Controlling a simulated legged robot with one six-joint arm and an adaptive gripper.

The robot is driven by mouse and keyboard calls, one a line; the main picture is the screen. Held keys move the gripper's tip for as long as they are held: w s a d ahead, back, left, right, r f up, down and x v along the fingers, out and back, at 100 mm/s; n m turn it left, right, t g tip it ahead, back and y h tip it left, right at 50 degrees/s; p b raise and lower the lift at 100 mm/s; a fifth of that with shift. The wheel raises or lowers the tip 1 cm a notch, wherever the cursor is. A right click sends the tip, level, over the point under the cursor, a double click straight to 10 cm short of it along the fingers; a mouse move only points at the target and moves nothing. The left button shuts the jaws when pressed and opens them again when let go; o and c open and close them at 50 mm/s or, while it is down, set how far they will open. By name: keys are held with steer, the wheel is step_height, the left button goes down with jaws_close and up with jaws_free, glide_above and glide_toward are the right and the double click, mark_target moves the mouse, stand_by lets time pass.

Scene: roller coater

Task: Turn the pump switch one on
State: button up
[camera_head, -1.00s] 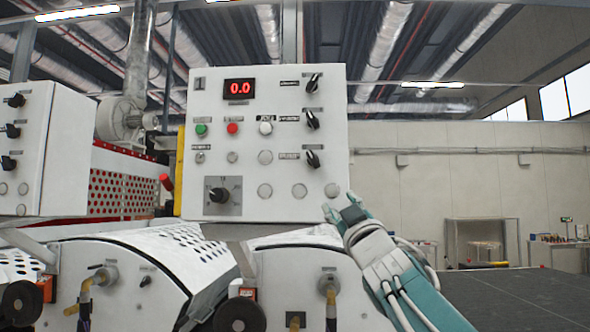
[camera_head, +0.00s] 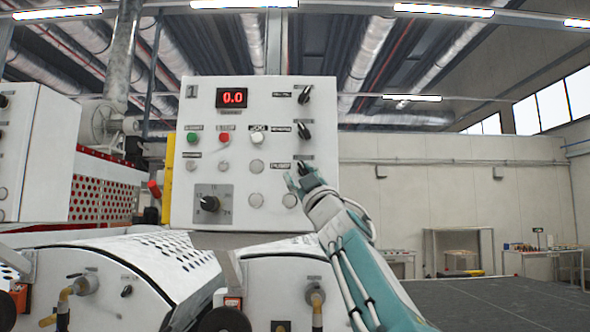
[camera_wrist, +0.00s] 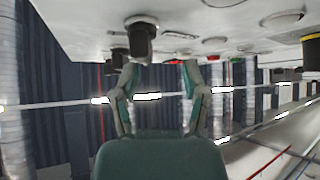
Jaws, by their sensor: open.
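The white control panel marked 1 (camera_head: 250,215) has three black rotary switches in a column on its right side: a top one (camera_head: 304,94), a middle one (camera_head: 304,130) and a bottom one (camera_head: 305,167). Their small labels are too blurred to tell surely which is the pump switch. My gripper (camera_head: 299,176) is at the bottom switch and partly covers it. In the wrist view my gripper (camera_wrist: 161,66) is open and empty, and the nearest black switch (camera_wrist: 143,40) lies just beyond the left fingertip. I cannot tell whether they touch.
The panel also carries a red 0.0 display (camera_head: 232,97), a green button (camera_head: 192,138), a red button (camera_head: 225,138) and a larger black dial (camera_head: 209,203). A second panel (camera_head: 40,160) stands at the left. Open space lies right of the panel.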

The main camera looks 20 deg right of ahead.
mark_target(304, 171)
steer(key=w+d, duration=0.1)
steer(key=w+d+r, duration=0.1)
steer(key=d, duration=0.1)
steer(key=shift+d, duration=0.1)
steer(key=shift+w+a+r, duration=0.1)
steer(key=shift+a+r, duration=0.05)
steer(key=shift+a, duration=1.15)
steer(key=shift+d, duration=0.1)
steer(key=c, duration=0.5)
steer(key=shift+d, duration=0.35)
jaws_close()
steer(key=shift+d, duration=0.2)
